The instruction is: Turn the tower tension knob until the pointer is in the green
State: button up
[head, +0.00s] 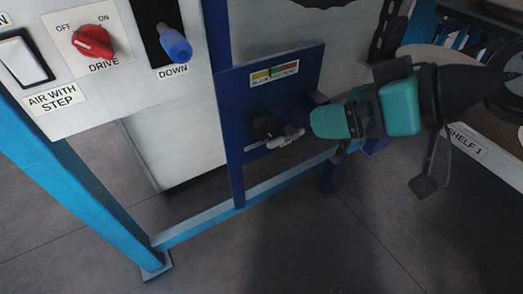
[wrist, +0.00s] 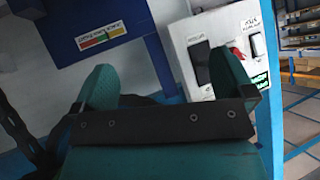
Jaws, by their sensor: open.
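The tension scale (head: 274,73) is a small white label with coloured bands, including yellow, green and red, on a dark blue panel (head: 305,75). Its pointer is too small to make out. Below it on the panel is a dark round knob (head: 265,127) with a grey handle (head: 286,138). My teal gripper (head: 318,122) is just right of the handle in the head view; whether they touch is unclear. In the wrist view my gripper (wrist: 168,82) has its fingers wide apart with nothing seen between them. The scale (wrist: 101,36) shows there too; the knob does not.
A white control panel with a red drive switch (head: 92,41), a blue-tipped lever (head: 175,45) and a rocker switch (head: 25,58) stands at the left. Blue frame bars (head: 230,198) run below the blue panel. A shelf (head: 478,148) is at the right. Open floor lies in front.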

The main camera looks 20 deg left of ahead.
jog(key=w+a+f+t+y+b, duration=0.1)
jog(key=w+a+f+t+b, duration=0.1)
jog(key=f+b, duration=0.45)
jog(key=w+a+f+t+y+b, duration=0.1)
jog(key=w+a+f+b, duration=0.15)
jog(key=f+b, duration=0.45)
jog(key=m+t+b, duration=0.1)
jog(key=t+b, duration=0.5)
jog(key=b, duration=0.3)
send_near(267, 133)
jog(key=p+x, duration=0.1)
jog(key=p, duration=0.2)
jog(key=p+x, duration=0.3)
jog(key=p, duration=0.2)
jog(key=shift+w+a+r+p, duration=0.2)
jog(key=shift+a+r+p, duration=0.05)
jog(key=shift+r+p, duration=0.1)
jog(key=x, duration=0.8)
jog(key=shift+f, duration=0.4)
jog(key=c, duration=0.9)
jog(key=shift+r+p, duration=0.1)
jog(key=shift+p, duration=0.3)
